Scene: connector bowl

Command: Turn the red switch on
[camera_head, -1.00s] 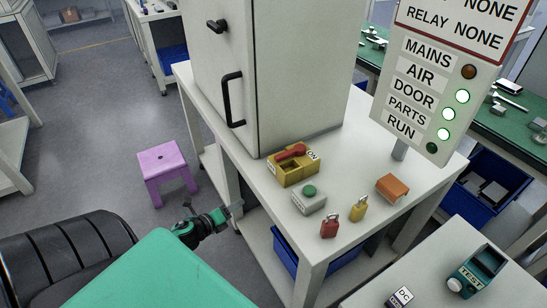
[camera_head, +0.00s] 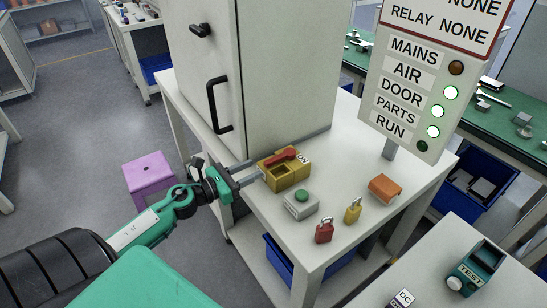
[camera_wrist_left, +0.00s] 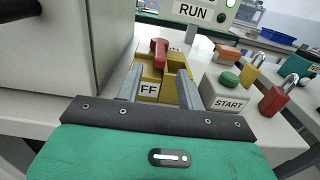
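The yellow switch box (camera_head: 292,177) sits on the white bench in front of the cabinet. Its red lever (camera_head: 281,158) lies across the top, with an "ON" label at the far end. In the left wrist view the red lever (camera_wrist_left: 159,50) rises from the box, and a partly hidden label reading "FF" (camera_wrist_left: 149,89) faces me. My left gripper (camera_head: 252,173) is beside the left end of the box. In the left wrist view its fingers (camera_wrist_left: 158,86) are apart, with the box showing between and beyond them. Contact cannot be told. My right gripper is not in view.
A grey START button box (camera_head: 300,206), red padlock (camera_head: 324,231), yellow padlock (camera_head: 352,211) and orange block (camera_head: 384,188) stand right of the switch. The cabinet (camera_head: 270,75) rises behind. On the sign (camera_head: 415,90), the AIR, DOOR and PARTS lamps glow green; MAINS is dull amber, RUN dark.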

